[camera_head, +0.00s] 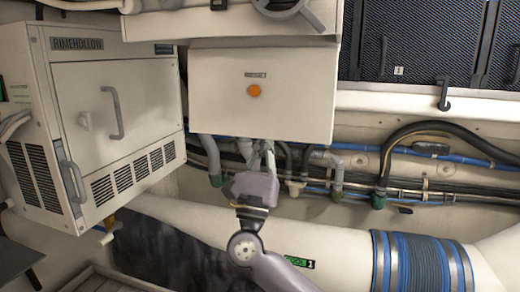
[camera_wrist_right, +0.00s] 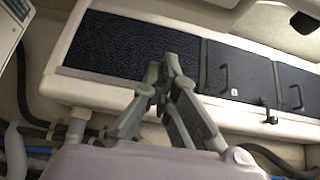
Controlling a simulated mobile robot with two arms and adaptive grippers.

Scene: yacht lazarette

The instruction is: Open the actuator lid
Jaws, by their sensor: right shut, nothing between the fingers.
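A cream box (camera_head: 262,92) with a small label and an orange round button hangs on the wall at the centre of the head view. Its front looks closed. No label reads "actuator", so I cannot tell for sure which lid is the actuator lid. My right gripper (camera_head: 265,151) points up just under the box's lower edge; I cannot tell whether it touches. In the right wrist view its fingers (camera_wrist_right: 167,64) are together and empty, in front of dark textured panels (camera_wrist_right: 110,45). My left gripper is not in view.
A RIMEHOLLOW cabinet (camera_head: 128,105) with a grey handle stands at left. Dark panels (camera_head: 415,40) and a black latch (camera_head: 443,93) are at upper right. Pipes and blue hoses (camera_head: 455,158) run behind my gripper. A large white duct (camera_head: 345,232) with a blue ribbed sleeve lies below.

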